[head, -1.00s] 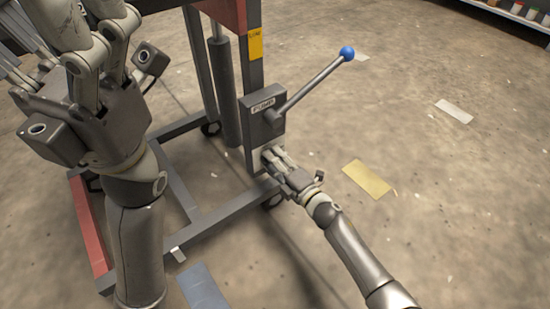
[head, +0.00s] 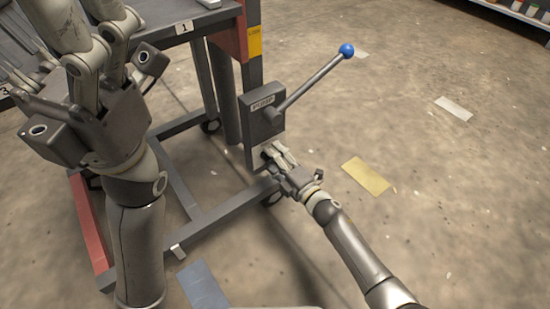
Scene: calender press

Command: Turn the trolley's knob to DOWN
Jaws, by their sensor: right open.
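The trolley (head: 190,195) stands at left centre with its dark tabletop (head: 165,38) near the top edge. Its grey pump box (head: 257,125) is on the right post, with a lever (head: 312,85) ending in a blue ball (head: 346,50). My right gripper (head: 270,152) is open, with its fingers at the pale lower part of the box. The fingers cover that spot, so I cannot make out the knob or its setting. My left gripper (head: 88,25) is large in the upper left; its fingertips are cut off by the top edge.
The trolley's base frame (head: 205,222) and casters (head: 272,198) are low on the floor. Flat yellow (head: 366,176), white (head: 454,108) and blue-grey (head: 203,287) patches lie on the concrete. A shelf (head: 525,15) is at the far upper right. Floor to the right is clear.

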